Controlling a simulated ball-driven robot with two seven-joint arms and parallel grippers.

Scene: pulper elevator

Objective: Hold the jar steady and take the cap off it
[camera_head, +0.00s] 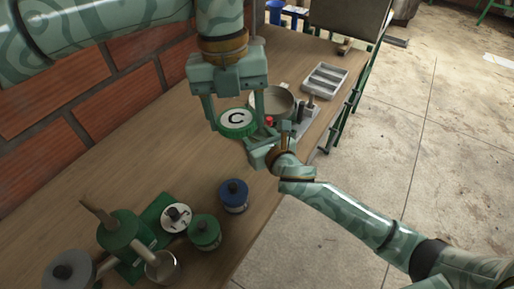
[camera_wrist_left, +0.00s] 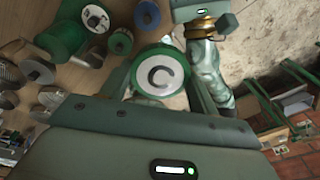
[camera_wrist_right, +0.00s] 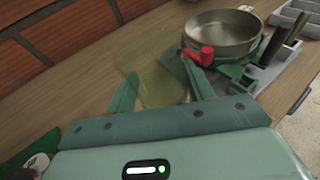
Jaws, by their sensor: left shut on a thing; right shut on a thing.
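The green cap (camera_head: 237,122) with a white disc and a black C lies between the fingers of my left gripper (camera_head: 238,124), which comes from above and is shut on it. The cap also shows face-on in the left wrist view (camera_wrist_left: 160,74). In the right wrist view a see-through, yellowish jar (camera_wrist_right: 155,78) stands between the fingers of my right gripper (camera_wrist_right: 162,92), which is shut on it from the side. In the head view the jar is mostly hidden by the grippers. I cannot tell whether the cap still sits on the jar.
A metal pan (camera_head: 272,100) and a red knob (camera_wrist_right: 200,54) stand just behind the jar. A grey compartment tray (camera_head: 325,80) lies farther back. A blue-lidded jar (camera_head: 233,196), a green-lidded jar (camera_head: 204,231) and a metal cup (camera_head: 162,267) stand nearer. Brick wall lines the left.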

